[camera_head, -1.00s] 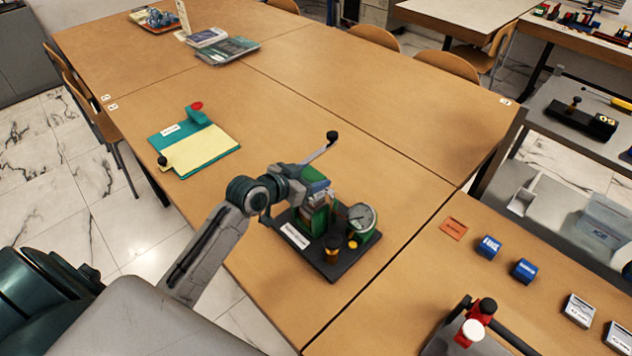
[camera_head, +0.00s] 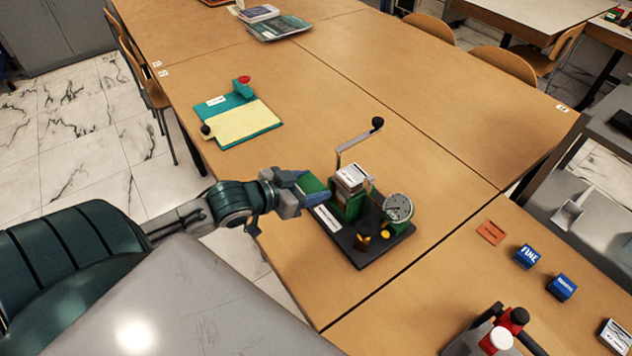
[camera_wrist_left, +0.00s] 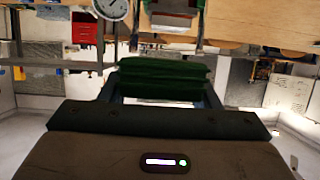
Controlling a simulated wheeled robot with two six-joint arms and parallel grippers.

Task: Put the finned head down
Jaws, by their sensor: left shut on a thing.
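My left gripper (camera_head: 298,188) is shut on the green finned head (camera_head: 313,184), just left of the gauge rig and apart from the rig's block. In the left wrist view the finned head (camera_wrist_left: 165,77) shows as stacked dark green ribs between the fingers. The gauge rig has a black base (camera_head: 372,254), a green body (camera_head: 347,207) with a pale grey block (camera_head: 350,178) on top, a round dial gauge (camera_head: 398,208) and a crank with a black knob (camera_head: 377,123). My right gripper is not in view.
A teal board with a yellow pad (camera_head: 234,124) lies behind the gripper on the wooden table (camera_head: 315,95). Blue blocks (camera_head: 527,256) and an orange plate (camera_head: 491,232) lie at right. A red-and-white-capped device (camera_head: 498,340) stands at the front. Table between board and rig is clear.

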